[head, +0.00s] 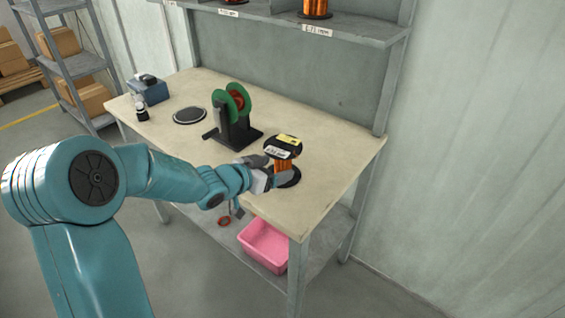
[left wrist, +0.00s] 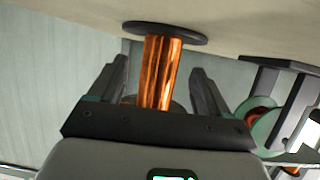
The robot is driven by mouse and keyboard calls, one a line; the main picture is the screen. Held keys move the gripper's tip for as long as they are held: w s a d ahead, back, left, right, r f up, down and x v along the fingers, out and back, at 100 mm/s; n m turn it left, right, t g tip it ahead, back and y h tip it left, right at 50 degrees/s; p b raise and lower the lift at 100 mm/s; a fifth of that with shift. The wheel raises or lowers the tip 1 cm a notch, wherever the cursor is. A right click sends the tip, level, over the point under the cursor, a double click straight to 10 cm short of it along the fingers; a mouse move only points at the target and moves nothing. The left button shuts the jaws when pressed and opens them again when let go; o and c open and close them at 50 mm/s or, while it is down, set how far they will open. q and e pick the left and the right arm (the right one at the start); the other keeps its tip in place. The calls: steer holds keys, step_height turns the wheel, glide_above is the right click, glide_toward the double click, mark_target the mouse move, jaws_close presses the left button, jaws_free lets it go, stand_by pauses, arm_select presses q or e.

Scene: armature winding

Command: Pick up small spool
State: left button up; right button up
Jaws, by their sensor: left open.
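The small spool (head: 286,164), wound with copper wire between black flanges, stands upright near the front right of the workbench (head: 335,150). Its top flange carries a white label and a yellow patch. My left gripper (head: 277,179) is at the spool from the left, low beside its winding. In the left wrist view, which shows the bench at the top, the copper winding (left wrist: 160,72) stands between the two open fingers (left wrist: 160,80), with gaps visible on both sides. The spool's labelled end is hidden there behind the gripper body. My right gripper is not in view.
A black stand with a green-flanged spool (head: 236,104) is behind the small spool. A black disc (head: 190,116), a small bottle (head: 141,111) and a blue box (head: 148,91) are farther left. A pink bin (head: 264,244) sits on the lower shelf. The bench's right end is clear.

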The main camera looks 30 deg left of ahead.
arm_select(q)
steer(key=x, duration=0.2)
steer(key=shift+w+f, duration=0.15)
steer(key=shift+w, duration=0.15)
steer(key=shift+s, duration=0.1)
steer(key=c, duration=1)
steer(key=shift+c, duration=1.4)
